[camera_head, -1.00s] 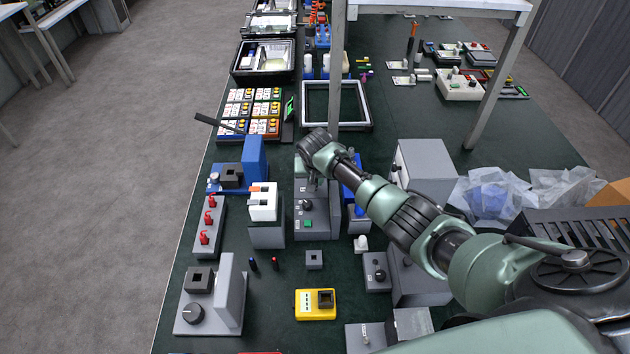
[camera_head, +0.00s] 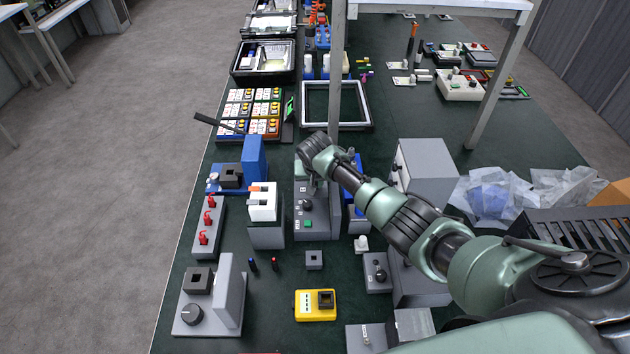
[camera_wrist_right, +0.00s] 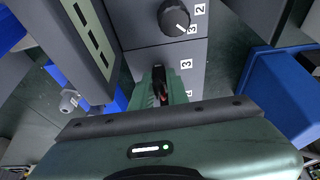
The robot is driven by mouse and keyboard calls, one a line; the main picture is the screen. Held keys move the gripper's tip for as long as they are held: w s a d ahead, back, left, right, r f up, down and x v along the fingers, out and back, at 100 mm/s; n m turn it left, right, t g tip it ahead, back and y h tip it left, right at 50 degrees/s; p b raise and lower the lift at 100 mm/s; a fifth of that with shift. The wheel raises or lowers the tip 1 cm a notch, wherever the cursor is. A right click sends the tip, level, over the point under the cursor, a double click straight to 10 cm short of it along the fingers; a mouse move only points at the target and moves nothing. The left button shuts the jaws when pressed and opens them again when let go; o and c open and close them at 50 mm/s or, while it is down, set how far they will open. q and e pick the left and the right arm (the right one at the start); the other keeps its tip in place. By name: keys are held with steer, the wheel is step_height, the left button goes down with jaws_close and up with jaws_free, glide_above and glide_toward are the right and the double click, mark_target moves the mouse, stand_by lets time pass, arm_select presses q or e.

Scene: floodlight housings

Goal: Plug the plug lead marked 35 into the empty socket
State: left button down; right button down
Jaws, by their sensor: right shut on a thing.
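My right gripper (camera_wrist_right: 161,88) is shut on a small dark thing with a red part (camera_wrist_right: 164,97) in the wrist view. Most of it is hidden between the fingers, and I cannot read a mark 35 on it. In the head view my right gripper (camera_head: 313,184) points down at a grey upright unit (camera_head: 330,215) with a knob and a green button. The fingers cover part of that unit, and I cannot tell whether they touch it. In the wrist view the grey panel (camera_wrist_right: 185,55) ahead carries a knob and numerals 2 and 3. I cannot make out an empty socket. My left gripper is not in view.
A white block (camera_head: 262,203), red switches (camera_head: 209,218) and a yellow box (camera_head: 303,305) stand nearby. A table leg (camera_head: 336,70) rises behind.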

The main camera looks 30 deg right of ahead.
steer(key=shift+f, duration=0.15)
steer(key=c, duration=1.3)
jaws_free()
steer(key=v, duration=0.8)
steer(key=shift+f, duration=0.1)
